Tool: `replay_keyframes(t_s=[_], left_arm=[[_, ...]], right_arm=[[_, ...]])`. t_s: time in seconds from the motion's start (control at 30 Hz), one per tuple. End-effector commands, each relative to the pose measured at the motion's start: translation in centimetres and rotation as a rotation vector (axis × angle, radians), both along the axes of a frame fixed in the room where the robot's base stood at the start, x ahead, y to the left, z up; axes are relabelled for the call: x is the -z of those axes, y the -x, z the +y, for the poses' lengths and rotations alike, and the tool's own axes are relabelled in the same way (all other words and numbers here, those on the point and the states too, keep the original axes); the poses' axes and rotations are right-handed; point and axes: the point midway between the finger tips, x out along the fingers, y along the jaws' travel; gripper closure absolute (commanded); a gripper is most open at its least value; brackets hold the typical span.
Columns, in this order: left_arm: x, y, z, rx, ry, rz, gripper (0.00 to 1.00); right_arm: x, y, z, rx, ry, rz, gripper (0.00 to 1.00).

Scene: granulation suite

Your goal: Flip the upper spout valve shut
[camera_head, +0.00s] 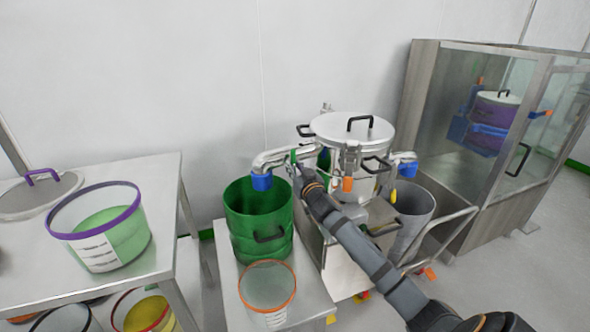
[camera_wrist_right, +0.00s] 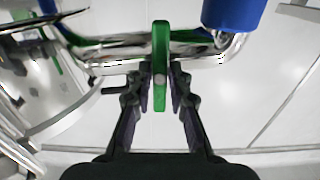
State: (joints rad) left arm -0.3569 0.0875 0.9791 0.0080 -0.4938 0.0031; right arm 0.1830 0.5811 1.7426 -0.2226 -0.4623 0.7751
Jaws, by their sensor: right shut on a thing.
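The upper spout (camera_head: 285,157) is a bent metal pipe on the left side of the machine, with a blue end (camera_head: 261,181) above a green bin. Its valve lever is the green handle (camera_wrist_right: 160,66), upright in the middle of the right wrist view, across the pipe (camera_wrist_right: 110,52). In the head view only a small green part of the lever (camera_head: 293,156) shows. My right gripper (camera_wrist_right: 160,84) is shut on the green handle, one finger on each side. In the head view the right gripper (camera_head: 297,171) reaches the spout from the lower right. My left gripper is out of view.
The lidded steel vessel (camera_head: 352,130) is just right of the gripper. A table (camera_head: 165,205) with a purple-rimmed tub (camera_head: 100,228) is at left; a glass cabinet (camera_head: 490,75) is at right.

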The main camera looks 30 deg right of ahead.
Motion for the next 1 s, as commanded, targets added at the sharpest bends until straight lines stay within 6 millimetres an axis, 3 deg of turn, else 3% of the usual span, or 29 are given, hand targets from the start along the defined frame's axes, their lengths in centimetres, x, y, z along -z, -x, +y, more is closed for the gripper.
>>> replay_keyframes(t_s=[0.47,0.5,0.67,1.0], left_arm=[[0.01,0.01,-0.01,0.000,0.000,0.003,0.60],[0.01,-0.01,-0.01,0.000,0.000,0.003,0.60],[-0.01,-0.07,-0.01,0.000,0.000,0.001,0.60],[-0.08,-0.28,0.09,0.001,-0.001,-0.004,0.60]], right_arm=[[0.19,0.02,0.01,0.000,-0.016,0.000,1.00],[0.19,0.02,0.01,0.000,-0.016,0.000,0.79],[0.13,0.01,0.00,0.000,-0.015,-0.001,0.58],[0.10,0.41,0.05,0.000,-0.011,-0.001,0.58]])
